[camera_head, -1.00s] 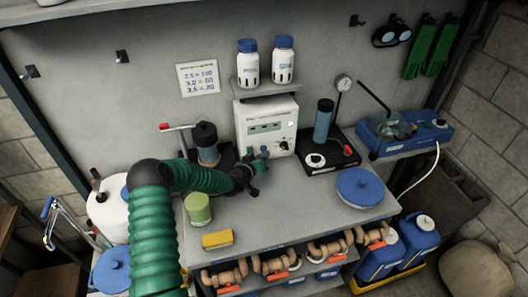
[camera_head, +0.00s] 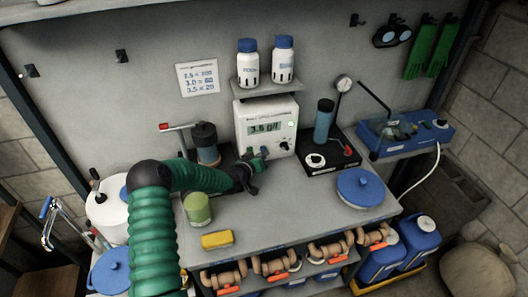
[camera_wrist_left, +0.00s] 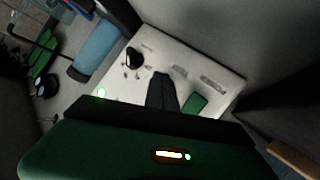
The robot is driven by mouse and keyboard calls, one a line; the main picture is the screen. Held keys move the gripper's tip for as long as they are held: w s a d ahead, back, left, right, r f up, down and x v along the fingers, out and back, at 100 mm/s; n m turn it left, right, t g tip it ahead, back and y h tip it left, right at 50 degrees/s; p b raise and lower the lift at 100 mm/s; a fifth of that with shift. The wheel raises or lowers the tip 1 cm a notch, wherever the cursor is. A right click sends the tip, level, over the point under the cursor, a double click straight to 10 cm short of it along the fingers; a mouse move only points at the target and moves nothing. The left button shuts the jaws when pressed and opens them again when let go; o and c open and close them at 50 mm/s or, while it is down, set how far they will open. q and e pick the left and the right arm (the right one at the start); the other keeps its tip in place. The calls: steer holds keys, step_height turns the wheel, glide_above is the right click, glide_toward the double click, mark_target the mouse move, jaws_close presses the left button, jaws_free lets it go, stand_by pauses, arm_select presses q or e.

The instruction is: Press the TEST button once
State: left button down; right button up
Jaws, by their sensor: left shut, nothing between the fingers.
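The white tester box (camera_head: 281,111) stands at the back of the bench, its display (camera_head: 264,127) showing what looks like "3.6" and a blurred unit. A dark knob (camera_head: 284,146) is at its lower right; it also shows in the left wrist view (camera_wrist_left: 133,58). My left gripper (camera_head: 256,163) is shut and empty at the lower front of the box. In the left wrist view its dark fingers (camera_wrist_left: 162,92) overlap the white panel (camera_wrist_left: 155,50), beside a green rectangle (camera_wrist_left: 195,103). I cannot read a TEST label or tell whether the fingertips touch. My right gripper is out of view.
Two blue-capped bottles (camera_head: 247,64) stand on a small shelf above the box. A dark stand with a blue cylinder (camera_head: 323,121) is to the right, and a dark pump-like device (camera_head: 206,142) to the left. A green-lidded jar (camera_head: 197,208) and yellow sponge (camera_head: 217,240) lie nearer.

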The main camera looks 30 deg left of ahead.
arm_select(q)
steer(key=shift+r, duration=0.1)
stand_by(0.3)
steer(key=shift+s+d, duration=0.2)
steer(key=shift+s+d+p, duration=0.35)
steer(key=shift+d+p, duration=0.1)
steer(key=shift+s+d+p, duration=0.85)
steer(key=shift+s+d, duration=0.45)
steer(key=shift+d, duration=0.25)
steer(key=shift+s+d, duration=0.35)
